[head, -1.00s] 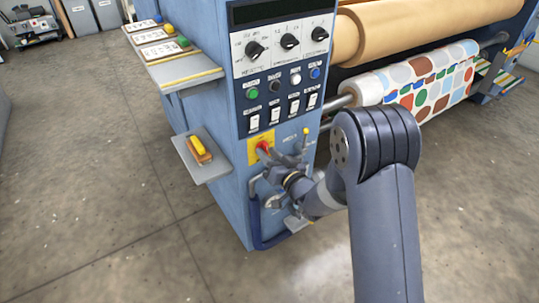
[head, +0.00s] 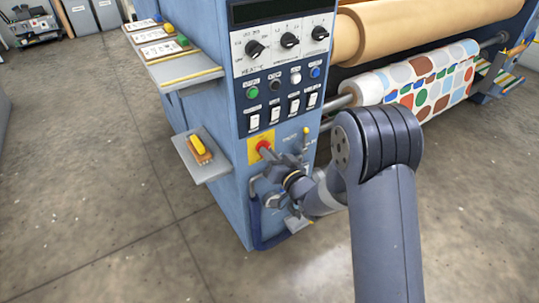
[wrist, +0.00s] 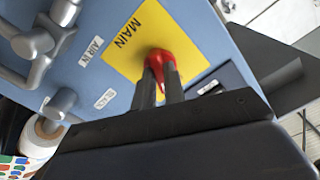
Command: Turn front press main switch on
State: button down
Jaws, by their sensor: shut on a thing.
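The main switch is a red handle (wrist: 161,61) on a yellow plate (wrist: 122,62) marked MAIN, on the blue press front. In the head view the red handle (head: 264,147) stands out from its yellow plate (head: 256,157) below the row of rocker switches. My gripper (wrist: 161,80) is shut on the red handle, one dark finger on each side of it. In the head view my gripper (head: 270,158) reaches the handle from the lower right. The fingers hide part of the handle, so its exact angle is hard to tell.
Grey piping with an AIR IN label (wrist: 90,49) lies beside the switch. A small shelf (head: 213,169) with a yellow-handled brush (head: 199,148) juts out to the left. Knobs and buttons (head: 252,92) sit above. A patterned roll (head: 425,85) lies to the right.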

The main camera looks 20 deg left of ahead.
jog(key=m+b, duration=0.1)
jog(key=m, duration=1.1)
jog(key=shift+m, duration=0.4)
dwell(0.4)
jog(key=c, duration=1.5)
grip_release()
jog(key=p+v, duration=0.1)
jog(key=v, duration=0.9)
jog(key=shift+s+d, duration=0.25)
jog(key=shift+s, duration=0.1)
